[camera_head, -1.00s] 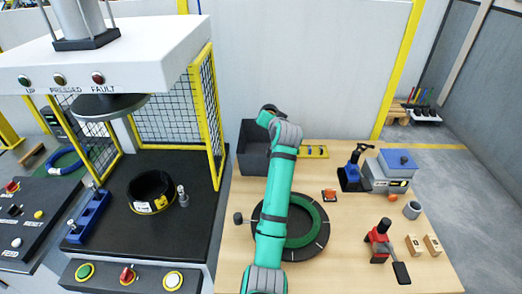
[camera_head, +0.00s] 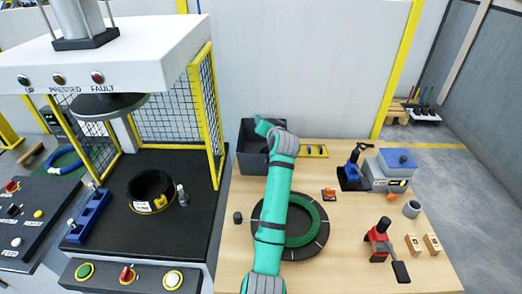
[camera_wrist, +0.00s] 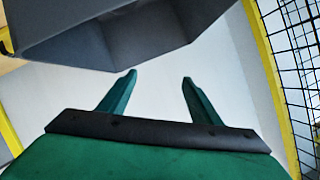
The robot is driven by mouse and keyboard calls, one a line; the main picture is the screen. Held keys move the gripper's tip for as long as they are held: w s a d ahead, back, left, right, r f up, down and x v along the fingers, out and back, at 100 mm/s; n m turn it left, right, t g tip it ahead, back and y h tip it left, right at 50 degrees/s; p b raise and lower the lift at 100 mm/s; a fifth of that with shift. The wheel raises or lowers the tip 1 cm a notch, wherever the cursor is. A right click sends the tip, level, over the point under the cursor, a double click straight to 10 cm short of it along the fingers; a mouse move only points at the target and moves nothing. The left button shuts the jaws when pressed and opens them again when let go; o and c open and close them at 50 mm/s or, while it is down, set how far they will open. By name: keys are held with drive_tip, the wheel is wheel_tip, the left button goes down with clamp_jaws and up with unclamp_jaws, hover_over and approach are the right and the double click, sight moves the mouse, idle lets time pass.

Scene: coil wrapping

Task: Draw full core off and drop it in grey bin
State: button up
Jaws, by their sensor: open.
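The grey bin (camera_head: 249,160) stands at the back left of the wooden table. It also shows at the upper left of the wrist view (camera_wrist: 100,45). My gripper (camera_wrist: 158,78) is open in the wrist view, with nothing between its fingers and the pale wall beyond. It is close to the bin, but its exact height over it is unclear. In the head view my teal arm reaches toward the bin and the fingertips cannot be made out. A green ring (camera_head: 322,218) lies on a dark round disc (camera_head: 270,212), partly hidden by my arm. I cannot identify the full core.
A press with a black ring (camera_head: 150,186) and yellow mesh guards (camera_head: 204,105) stands left. Right on the table are a blue-handled tool (camera_head: 353,170), a grey box with blue top (camera_head: 390,172), a red-black tool (camera_head: 381,241) and a grey cup (camera_head: 412,209).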

drive_tip(key=shift+s, duration=0.1)
drive_tip(key=v, duration=1)
drive_tip(key=shift+s, duration=0.3)
